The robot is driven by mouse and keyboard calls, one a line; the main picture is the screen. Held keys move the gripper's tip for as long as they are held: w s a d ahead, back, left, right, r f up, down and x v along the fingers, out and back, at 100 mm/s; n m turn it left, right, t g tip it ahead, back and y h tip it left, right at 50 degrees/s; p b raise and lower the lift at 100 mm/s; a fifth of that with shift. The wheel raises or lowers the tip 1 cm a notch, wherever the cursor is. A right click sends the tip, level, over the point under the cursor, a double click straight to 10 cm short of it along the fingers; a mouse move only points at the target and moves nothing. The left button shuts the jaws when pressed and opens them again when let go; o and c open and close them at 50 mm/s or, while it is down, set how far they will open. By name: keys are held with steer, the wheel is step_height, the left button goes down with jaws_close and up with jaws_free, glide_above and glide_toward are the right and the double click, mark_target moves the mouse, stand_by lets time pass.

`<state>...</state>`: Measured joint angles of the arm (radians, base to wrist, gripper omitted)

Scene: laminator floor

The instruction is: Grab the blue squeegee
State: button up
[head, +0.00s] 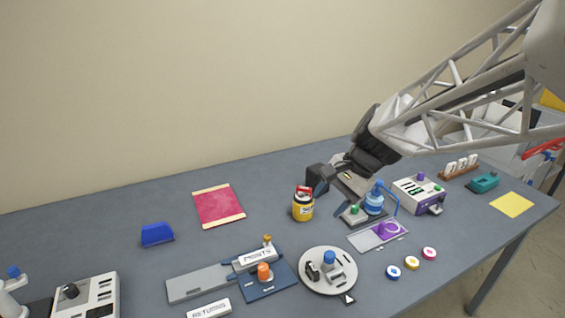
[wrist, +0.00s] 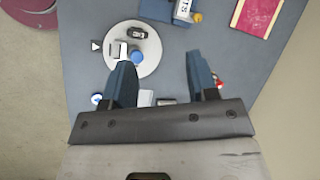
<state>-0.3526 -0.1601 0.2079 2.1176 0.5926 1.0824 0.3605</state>
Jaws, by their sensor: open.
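The blue squeegee (head: 156,234), a small blue wedge-shaped block, lies on the grey table at the left in the head view, left of a red panel. It does not show in the wrist view. My gripper (head: 325,188) is far to its right, above the table near a yellow jar. In the wrist view my gripper (wrist: 159,58) has its two blue-grey fingers wide apart with nothing held between them.
The red panel (head: 219,205) lies flat between squeegee and yellow jar (head: 303,206). A round grey turntable (head: 328,283), a grey slide plate (head: 197,283) and a white control box (head: 92,297) stand nearer the front. Table around the squeegee is clear.

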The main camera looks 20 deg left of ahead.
steer(key=w+a+f+m+g+y, duration=0.1)
steer(key=w+a+f, duration=0.1)
steer(key=a, duration=0.5)
steer(key=w+a+f+g, duration=0.1)
steer(key=w+a+f, duration=0.1)
steer(key=a, duration=0.4)
steer(key=m+g+y, duration=0.3)
steer(key=m+g, duration=0.2)
glide_toward(161, 223)
steer(key=x, duration=0.3)
steer(key=shift+s+f, duration=0.1)
steer(key=shift+s, duration=0.35)
steer(key=shift+s+a+f, duration=0.15)
steer(key=shift+a+f, duration=0.05)
steer(key=shift+a, duration=0.25)
steer(key=shift+x, duration=1.3)
steer(key=shift+x, duration=2.6)
